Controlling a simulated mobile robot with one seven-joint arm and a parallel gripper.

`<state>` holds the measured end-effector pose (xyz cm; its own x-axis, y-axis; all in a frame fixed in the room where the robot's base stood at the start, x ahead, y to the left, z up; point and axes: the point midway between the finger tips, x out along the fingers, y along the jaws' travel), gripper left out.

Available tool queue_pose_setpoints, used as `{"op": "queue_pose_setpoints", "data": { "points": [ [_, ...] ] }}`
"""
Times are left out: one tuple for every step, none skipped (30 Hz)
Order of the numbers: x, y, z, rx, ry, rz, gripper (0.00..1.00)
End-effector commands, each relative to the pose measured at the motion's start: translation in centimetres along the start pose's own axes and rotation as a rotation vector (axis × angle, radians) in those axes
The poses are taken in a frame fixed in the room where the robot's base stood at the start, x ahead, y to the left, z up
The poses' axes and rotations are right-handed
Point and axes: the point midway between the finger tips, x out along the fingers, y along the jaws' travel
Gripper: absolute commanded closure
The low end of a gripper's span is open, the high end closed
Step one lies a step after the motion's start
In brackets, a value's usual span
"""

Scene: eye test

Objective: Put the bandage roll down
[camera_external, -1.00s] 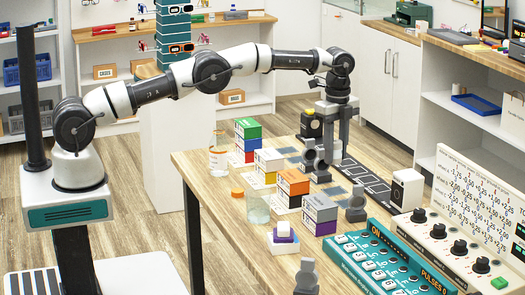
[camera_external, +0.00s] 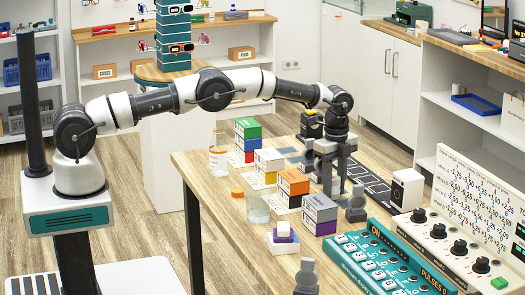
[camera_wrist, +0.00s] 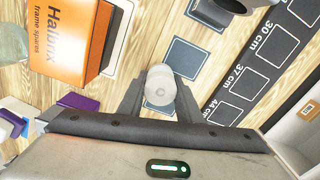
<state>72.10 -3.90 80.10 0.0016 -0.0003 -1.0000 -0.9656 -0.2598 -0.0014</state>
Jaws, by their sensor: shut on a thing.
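The bandage roll (camera_wrist: 160,87) is a pale, whitish cylinder seen end-on in the wrist view, between the two dark fingers of my gripper (camera_wrist: 160,98). My gripper is shut on it. In the external view my gripper (camera_external: 334,178) points down, low over the wooden table (camera_external: 262,284), beside the stacked boxes. In the wrist view a dark square pad (camera_wrist: 187,58) lies just beyond the roll.
An orange box (camera_external: 293,182), marked Halbrix in the wrist view, stands close left of my gripper. A black strip marked in centimetres (camera_wrist: 262,60) lies to the right. Grey stands (camera_external: 356,206), a white box (camera_external: 407,190) and a teal panel (camera_external: 380,262) are nearby.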

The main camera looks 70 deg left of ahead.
Motion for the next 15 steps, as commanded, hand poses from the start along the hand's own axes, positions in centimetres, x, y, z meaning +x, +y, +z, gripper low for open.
{"op": "queue_pose_setpoints", "data": {
  "points": [
    [0.03, 0.01, 0.00, 0.000, 0.000, 0.000, 0.90],
    [0.11, 0.01, 0.00, 0.000, 0.000, 0.000, 0.90],
    [0.27, 0.02, 0.00, 0.000, 0.000, 0.001, 0.90],
    [0.39, 0.02, 0.01, 0.000, 0.000, 0.001, 0.90],
    [0.48, 0.02, 0.01, 0.000, 0.000, 0.001, 0.90],
    [0.35, 0.01, 0.01, 0.000, 0.000, 0.000, 0.63],
    [0.34, 0.01, 0.01, 0.000, 0.000, 0.001, 0.58],
    [0.34, 0.01, 0.01, 0.000, 0.000, 0.001, 0.53],
    [0.35, 0.02, 0.01, 0.000, 0.000, 0.001, 0.50],
    [0.35, 0.02, 0.01, 0.000, 0.000, 0.001, 0.50],
    [0.35, 0.02, 0.01, 0.000, 0.000, 0.001, 0.50],
    [0.35, 0.02, 0.01, 0.000, 0.000, 0.001, 0.50],
    [0.34, 0.02, 0.01, 0.000, 0.000, 0.001, 0.50],
    [0.34, 0.02, 0.01, 0.000, 0.000, 0.001, 0.50],
    [0.34, 0.02, 0.01, 0.000, 0.000, 0.001, 0.50]
  ]
}}
